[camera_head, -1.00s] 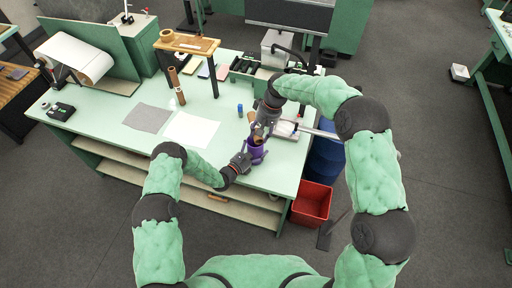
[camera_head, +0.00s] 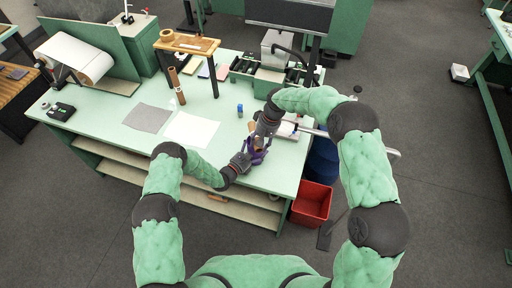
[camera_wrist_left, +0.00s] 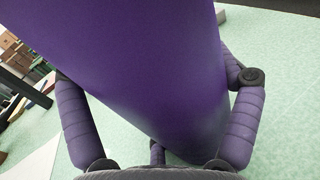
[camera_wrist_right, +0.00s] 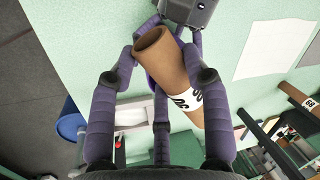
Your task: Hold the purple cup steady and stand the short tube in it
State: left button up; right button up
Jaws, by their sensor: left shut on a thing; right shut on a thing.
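The purple cup (camera_wrist_left: 140,70) fills the middle of the left wrist view, between the fingers of my left gripper (camera_wrist_left: 160,112). In the head view, my left gripper (camera_head: 246,160) holds the cup (camera_head: 257,158) near the table's front right edge. My right gripper (camera_wrist_right: 160,85) is shut on the short tube, a brown cardboard tube (camera_wrist_right: 172,60) with a white, black-marked label. Its open end shows in the right wrist view. In the head view, my right gripper (camera_head: 260,146) is right at the cup, and its fingers hide much of it. I cannot tell whether the tube is inside the cup.
The pale green table (camera_head: 222,115) carries a white sheet (camera_head: 191,130), a grey sheet (camera_head: 147,118) and a small blue item (camera_head: 240,110). Taller brown tubes (camera_head: 180,96) stand further back. A red bin (camera_head: 311,204) is on the floor at the right.

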jog(key=shift+f, duration=0.6)
jog(key=o, duration=1.1)
jog(key=shift+r, duration=0.1)
jog(key=v, duration=1.2)
pick_arm(q)
jog(key=o, duration=0.9)
jog(key=shift+a, duration=0.1)
